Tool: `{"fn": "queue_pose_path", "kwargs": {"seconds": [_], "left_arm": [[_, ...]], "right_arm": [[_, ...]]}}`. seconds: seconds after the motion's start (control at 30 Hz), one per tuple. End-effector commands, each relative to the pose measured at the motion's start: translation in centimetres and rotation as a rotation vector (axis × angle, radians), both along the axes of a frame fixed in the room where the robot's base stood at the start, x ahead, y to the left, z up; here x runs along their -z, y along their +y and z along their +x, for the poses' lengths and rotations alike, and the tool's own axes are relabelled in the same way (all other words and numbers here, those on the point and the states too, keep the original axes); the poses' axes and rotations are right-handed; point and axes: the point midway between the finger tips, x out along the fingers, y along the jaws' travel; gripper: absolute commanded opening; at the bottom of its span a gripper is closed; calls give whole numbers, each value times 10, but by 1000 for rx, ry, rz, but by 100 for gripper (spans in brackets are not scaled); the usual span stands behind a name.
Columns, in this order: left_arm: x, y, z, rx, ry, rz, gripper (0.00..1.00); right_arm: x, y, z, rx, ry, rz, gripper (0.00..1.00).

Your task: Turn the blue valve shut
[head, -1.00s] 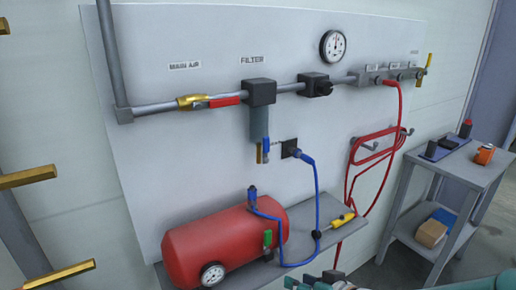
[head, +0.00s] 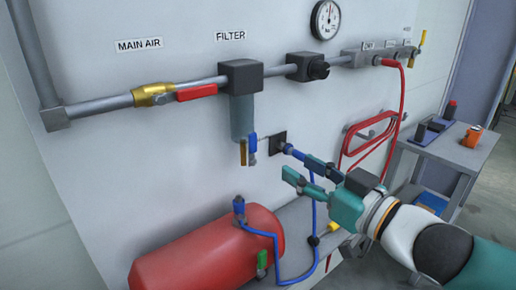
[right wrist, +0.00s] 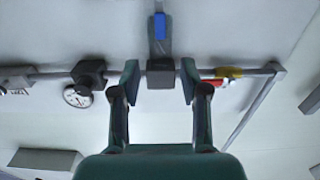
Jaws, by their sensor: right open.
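A small valve with a blue lever (head: 252,143) and a brass part beside it hangs below the grey filter bowl (head: 242,117) on the wall panel. The blue lever also shows at the top centre of the right wrist view (right wrist: 160,25), which sees the scene upside down. My right gripper (head: 300,168) is open and empty, to the right of and a little below the blue lever in the head view, apart from it. In the right wrist view, its two fingers (right wrist: 159,80) appear either side of the filter's dark block. My left gripper is not in view.
A blue hose (head: 316,215) runs from a wall socket (head: 279,143) close to my right fingers. A red tank (head: 207,250) stands below. A red-handled brass valve (head: 153,95) sits on the pipe. A cart (head: 445,153) stands at the right.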

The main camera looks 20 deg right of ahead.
Motion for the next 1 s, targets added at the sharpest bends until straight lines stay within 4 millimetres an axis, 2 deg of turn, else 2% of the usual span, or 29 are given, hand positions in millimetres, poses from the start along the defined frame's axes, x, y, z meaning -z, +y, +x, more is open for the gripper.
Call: {"fn": "queue_pose_path", "kwargs": {"seconds": [0.03,0.17,0.3,0.5,0.7,1.0], "left_arm": [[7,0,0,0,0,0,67],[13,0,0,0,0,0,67],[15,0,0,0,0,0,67],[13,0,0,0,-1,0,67],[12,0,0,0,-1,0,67],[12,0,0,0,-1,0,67]], "right_arm": [[5,6,11,-7,4,1,45],[4,16,38,-4,5,1,45],[3,26,66,-2,5,-1,45],[1,36,98,2,5,-1,45],[1,41,114,4,4,0,45],[1,41,117,6,2,-1,45]]}}
